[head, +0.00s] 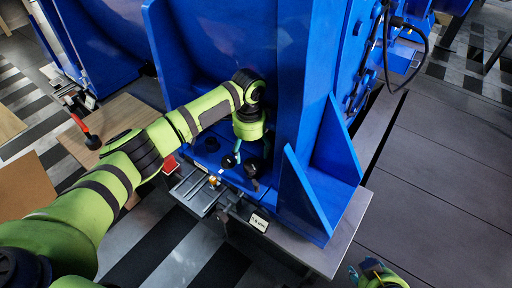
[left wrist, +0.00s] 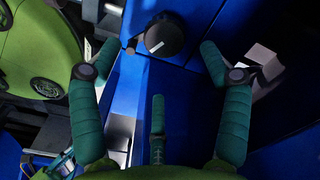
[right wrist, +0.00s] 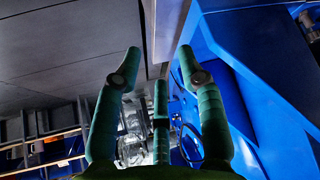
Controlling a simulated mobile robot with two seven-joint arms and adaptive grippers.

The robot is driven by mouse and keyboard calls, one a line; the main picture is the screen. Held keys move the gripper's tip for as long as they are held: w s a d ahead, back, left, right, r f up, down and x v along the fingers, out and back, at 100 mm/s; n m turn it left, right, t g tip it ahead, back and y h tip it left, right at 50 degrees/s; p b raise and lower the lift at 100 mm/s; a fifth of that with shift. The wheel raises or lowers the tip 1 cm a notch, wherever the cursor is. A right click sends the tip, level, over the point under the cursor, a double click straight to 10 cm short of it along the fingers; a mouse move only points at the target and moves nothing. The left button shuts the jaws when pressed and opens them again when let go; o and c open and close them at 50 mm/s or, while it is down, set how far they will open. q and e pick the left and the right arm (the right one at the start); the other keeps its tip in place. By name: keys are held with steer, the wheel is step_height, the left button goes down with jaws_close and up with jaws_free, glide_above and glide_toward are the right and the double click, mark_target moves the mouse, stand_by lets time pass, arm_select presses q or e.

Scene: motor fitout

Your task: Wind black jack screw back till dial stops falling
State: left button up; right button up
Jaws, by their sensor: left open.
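A black round knob with a white mark (left wrist: 165,36), which looks like the jack screw, stands on the blue machine ahead of my left gripper. My left gripper (left wrist: 158,58) is open and empty; its fingertips lie on either side of the knob's near side, apart from it. In the head view the left gripper (head: 240,152) is low against the blue machine, partly hidden by its own wrist, beside a black knob (head: 253,167). No readable dial face shows. My right gripper (right wrist: 156,62) is open and empty, away from the knob; it shows at the head view's bottom edge (head: 378,270).
The blue machine (head: 230,50) has upright ribs close around my left gripper. A metal slide (head: 200,192) and a white label plate (head: 258,222) sit at its front. A red-handled tool (head: 82,127) is on the wooden board (head: 118,118). Grey floor panels (head: 440,190) at right are clear.

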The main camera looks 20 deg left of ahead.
mark_target(250, 164)
arm_select(q)
steer(key=shift+w+f, duration=0.1)
steer(key=shift+w, duration=0.2)
steer(key=shift+f, duration=0.1)
steer(key=f+b, duration=0.1)
steer(key=f, duration=0.2)
steer(key=shift+s+f+b, duration=0.2)
steer(key=shift+b, duration=0.1)
step_height(250, 164, down, 3)
steer(key=shift+r+b, duration=0.1)
steer(key=shift+b, duration=0.45)
steer(key=shift+f, duration=0.2)
arm_select(e)
steer(key=w+a+r+t+y, duration=0.1)
steer(key=w+a+r+t, duration=0.2)
steer(key=r, duration=0.3)
steer(key=w+a+r+n+t+y, duration=0.1)
steer(key=w+a+r+t+y, duration=0.1)
steer(key=w+r+t, duration=0.4)
steer(key=shift+a+r, duration=0.4)
steer(key=shift+r, duration=0.05)
steer(key=shift+w, duration=0.1)
arm_select(q)
steer(key=shift+a, duration=0.1)
steer(key=c, duration=1.2)
